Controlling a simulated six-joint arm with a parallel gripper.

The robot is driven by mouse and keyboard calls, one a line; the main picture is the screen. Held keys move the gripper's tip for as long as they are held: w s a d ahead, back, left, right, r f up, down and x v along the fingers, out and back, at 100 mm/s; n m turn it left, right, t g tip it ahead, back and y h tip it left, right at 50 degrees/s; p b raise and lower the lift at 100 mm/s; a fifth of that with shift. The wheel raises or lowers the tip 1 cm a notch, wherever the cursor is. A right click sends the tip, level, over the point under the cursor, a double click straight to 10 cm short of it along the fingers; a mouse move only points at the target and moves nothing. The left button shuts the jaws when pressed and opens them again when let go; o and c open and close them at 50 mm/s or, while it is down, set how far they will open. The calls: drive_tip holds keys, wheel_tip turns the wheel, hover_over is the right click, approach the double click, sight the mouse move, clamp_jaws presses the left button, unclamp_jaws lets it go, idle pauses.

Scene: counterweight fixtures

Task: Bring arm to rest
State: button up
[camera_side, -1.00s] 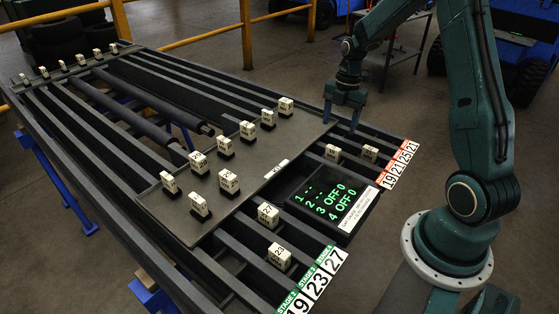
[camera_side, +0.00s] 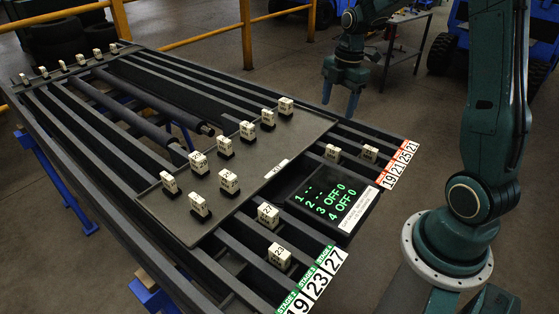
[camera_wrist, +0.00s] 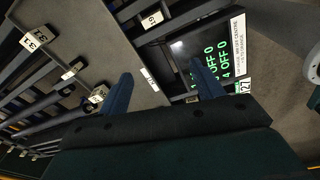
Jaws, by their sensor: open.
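My gripper (camera_side: 340,98) is open and empty in the side view, raised above the far right edge of the rail table (camera_side: 225,291). Its two blue fingers point down and stand apart. In the wrist view my gripper (camera_wrist: 163,88) shows with its fingers spread and nothing between them. Below lie the grey plate (camera_side: 235,196) and the black display (camera_side: 335,195) with green text, partly covered by a finger in the wrist view.
Several white numbered weights, such as one labelled 27 (camera_side: 268,214), stand on the plate and rails. Red-edged number labels (camera_side: 397,163) and green-edged labels (camera_side: 315,283) mark the rail ends. Yellow railings (camera_side: 247,35) and a side table (camera_side: 405,40) stand behind.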

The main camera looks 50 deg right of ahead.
drive_tip(key=s+a+r+m+t+h, duration=0.1)
drive_tip(key=s+a+r+m+t, duration=0.1)
drive_tip(key=s+a+r+m, duration=0.6)
drive_tip(key=s+a+r+m+t, duration=0.2)
drive_tip(key=s+a+r+m, duration=0.1)
drive_tip(key=s+a+m, duration=0.4)
drive_tip(key=shift+s+a+r+t, duration=0.4)
drive_tip(key=shift+s+a, duration=0.8)
drive_tip(key=shift+s, duration=0.25)
